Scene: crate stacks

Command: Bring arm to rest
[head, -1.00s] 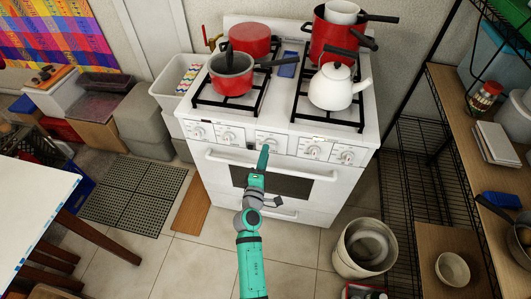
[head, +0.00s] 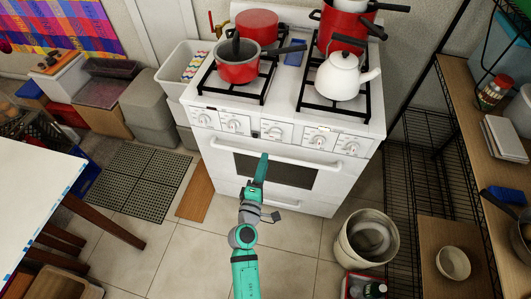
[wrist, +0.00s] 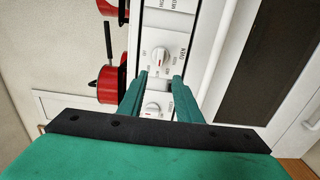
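My teal arm reaches from the bottom of the head view toward the white stove (head: 225,165). My gripper (head: 263,158) is in front of the oven door, near its handle. In the wrist view my gripper (wrist: 160,80) has its two teal fingers apart, with nothing between them. The stove's oven knob (wrist: 160,54) shows just beyond the fingertips, and another knob (wrist: 153,110) shows between the fingers. I see no contact between the fingers and the knobs.
A red pan (head: 236,72), another red pot (head: 257,26) and a white kettle (head: 338,78) stand on the stove. A bucket (head: 348,262) stands on the floor at right, by wooden shelves (head: 455,225). A white table (head: 35,195) is at left.

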